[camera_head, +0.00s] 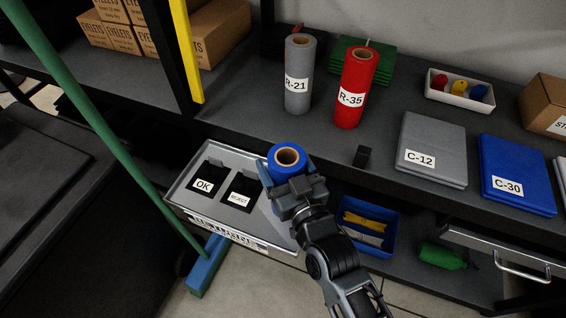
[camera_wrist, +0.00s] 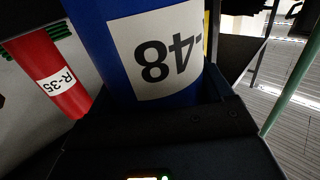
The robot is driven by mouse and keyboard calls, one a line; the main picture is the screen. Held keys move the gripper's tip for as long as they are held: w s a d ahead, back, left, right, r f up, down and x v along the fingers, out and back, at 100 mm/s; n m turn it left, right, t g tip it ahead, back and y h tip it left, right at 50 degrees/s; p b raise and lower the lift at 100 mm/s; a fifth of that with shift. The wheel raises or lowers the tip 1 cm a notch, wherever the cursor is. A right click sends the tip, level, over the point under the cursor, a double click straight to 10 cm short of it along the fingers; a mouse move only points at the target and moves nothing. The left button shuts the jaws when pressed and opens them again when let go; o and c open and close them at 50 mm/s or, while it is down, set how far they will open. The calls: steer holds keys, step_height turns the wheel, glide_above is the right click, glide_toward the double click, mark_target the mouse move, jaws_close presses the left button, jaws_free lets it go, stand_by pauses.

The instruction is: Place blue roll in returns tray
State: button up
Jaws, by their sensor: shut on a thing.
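The blue roll (camera_head: 287,155) is upright in my gripper (camera_head: 291,180), its open cardboard core facing up. In the wrist view the blue roll (camera_wrist: 156,50) fills the space between the jaws, and its white label shows "48" upside down. My gripper is shut on it. The grey tray (camera_head: 230,225) hangs at the front of the bench, with black "OK" and "REJECT" cards in it and a partly hidden label on its front. The roll is over or beside the tray's right end; I cannot tell its height above the floor of the tray.
A grey roll R-21 (camera_head: 299,75) and a red roll R-35 (camera_head: 355,88) stand on the bench. A small black block (camera_head: 362,156) sits near the bench edge. A green pole (camera_head: 110,130) slants left of the tray. A blue bin (camera_head: 368,228) lies below on the right.

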steer(key=o, duration=1.8)
steer(key=shift+f, duration=0.1)
steer(key=shift+r, duration=0.25)
steer(key=v, duration=1.2)
steer(key=shift+b, duration=0.35)
steer(key=s+d+m+h, duration=0.1)
steer(key=s+d+h, duration=0.1)
steer(key=s+d, duration=0.6)
steer(key=s+d+r+m+h, duration=0.1)
steer(key=s+d+r+h, duration=0.1)
steer(key=s, duration=0.4)
steer(key=s+d+r+m+g+h, duration=0.1)
steer(key=s+d+r, duration=0.2)
steer(key=s, duration=0.3)
steer(key=s+d+r+m+h, duration=0.2)
steer(key=s+d+r, duration=0.1)
steer(key=s+d, duration=0.2)
steer(key=shift+s+r+g+h, duration=0.1)
steer(key=shift+s+g+h, duration=0.2)
steer(key=shift+s, duration=0.65)
